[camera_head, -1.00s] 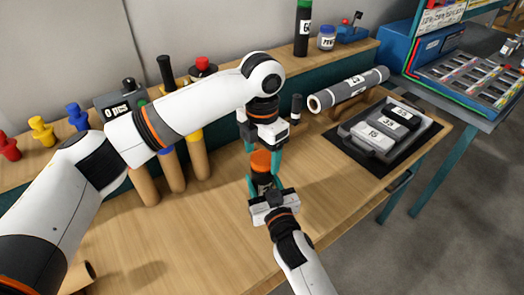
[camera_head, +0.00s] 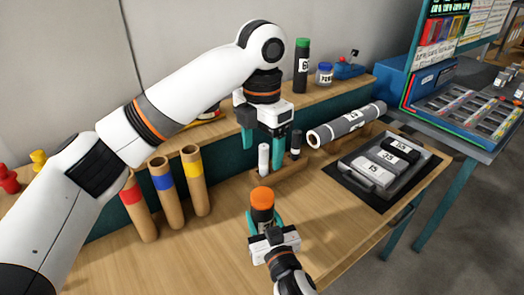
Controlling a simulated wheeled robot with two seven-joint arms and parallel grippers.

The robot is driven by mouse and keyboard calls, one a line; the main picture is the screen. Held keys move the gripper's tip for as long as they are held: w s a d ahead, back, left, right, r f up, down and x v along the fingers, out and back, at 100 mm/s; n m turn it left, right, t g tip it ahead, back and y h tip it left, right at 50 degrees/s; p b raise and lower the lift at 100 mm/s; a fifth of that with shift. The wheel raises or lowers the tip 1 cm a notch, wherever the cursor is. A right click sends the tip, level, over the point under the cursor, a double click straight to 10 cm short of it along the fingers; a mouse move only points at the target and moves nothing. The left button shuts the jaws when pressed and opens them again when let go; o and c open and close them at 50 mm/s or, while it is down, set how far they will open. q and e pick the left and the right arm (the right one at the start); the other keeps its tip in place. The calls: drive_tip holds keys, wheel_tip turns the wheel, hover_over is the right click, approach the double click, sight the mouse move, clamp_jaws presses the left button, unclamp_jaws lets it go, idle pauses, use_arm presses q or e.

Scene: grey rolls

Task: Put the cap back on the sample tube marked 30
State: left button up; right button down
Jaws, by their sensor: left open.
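A dark sample tube (camera_head: 262,214) with an orange cap (camera_head: 262,196) on its top stands upright over the front part of the bench. Its label is mostly hidden, so I cannot read the number. My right gripper (camera_head: 264,222) has its teal fingers around the lower tube, shut on it. My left gripper (camera_head: 264,155) is open and empty, pointing down behind and above the orange cap, apart from it.
Brown tubes with coloured bands (camera_head: 166,195) stand at left. A grey roll (camera_head: 347,124) and a black tray (camera_head: 351,180) with labelled blocks lie at right. The front bench is clear.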

drive_tip(key=c, duration=0.6)
unclamp_jaws()
drive_tip(key=shift+o, duration=0.2)
drive_tip(key=shift+s, duration=0.1)
drive_tip(key=b+v, duration=0.1)
drive_tip(key=v, duration=1.1)
drive_tip(key=shift+f, duration=0.1)
